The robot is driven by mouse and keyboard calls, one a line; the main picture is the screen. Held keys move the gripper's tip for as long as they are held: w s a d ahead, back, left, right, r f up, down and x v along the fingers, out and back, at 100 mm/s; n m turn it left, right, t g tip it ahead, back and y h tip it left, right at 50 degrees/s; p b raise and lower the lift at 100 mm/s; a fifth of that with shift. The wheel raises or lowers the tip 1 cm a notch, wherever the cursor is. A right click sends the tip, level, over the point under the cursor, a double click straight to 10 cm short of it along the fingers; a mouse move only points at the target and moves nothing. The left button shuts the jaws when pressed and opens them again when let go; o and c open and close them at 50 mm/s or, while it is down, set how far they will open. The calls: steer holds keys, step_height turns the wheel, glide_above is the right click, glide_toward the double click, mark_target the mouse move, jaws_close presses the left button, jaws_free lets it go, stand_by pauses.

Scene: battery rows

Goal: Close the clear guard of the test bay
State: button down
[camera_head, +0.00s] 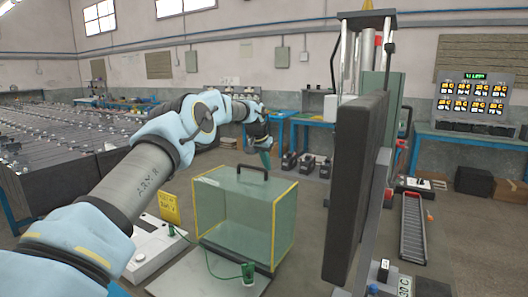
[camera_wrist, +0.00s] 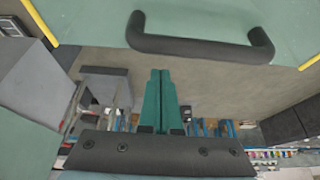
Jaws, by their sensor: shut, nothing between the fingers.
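The clear guard (camera_head: 225,212) is a greenish see-through box with yellow edges. It stands over the back part of a grey base plate (camera_head: 180,277), and the plate's front part lies outside it. A black handle (camera_head: 252,168) is on its top. My gripper (camera_head: 266,160) is just beyond the handle, fingers angled down. In the wrist view my teal fingers (camera_wrist: 160,72) are together and empty. The handle (camera_wrist: 200,46) lies ahead of their tips, with a visible gap.
A white instrument (camera_head: 150,246) and a yellow sign (camera_head: 169,207) stand left of the guard. A tall dark panel (camera_head: 353,185) rises close on the right. Battery rows (camera_head: 65,140) fill the left. Open floor lies behind the guard.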

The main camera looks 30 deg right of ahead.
mark_target(261, 177)
steer(key=shift+s+a+r+p, duration=0.2)
steer(key=shift+s+a+r, duration=0.1)
steer(key=shift+a, duration=0.3)
steer(key=shift+s+a+r+p, duration=0.2)
steer(key=shift+s+a, duration=0.1)
steer(key=shift+a, duration=0.25)
steer(key=shift+s+a+r+p, duration=0.2)
steer(key=shift+s+a+r, duration=0.1)
steer(key=shift+a, duration=0.3)
steer(key=shift+f, duration=0.1)
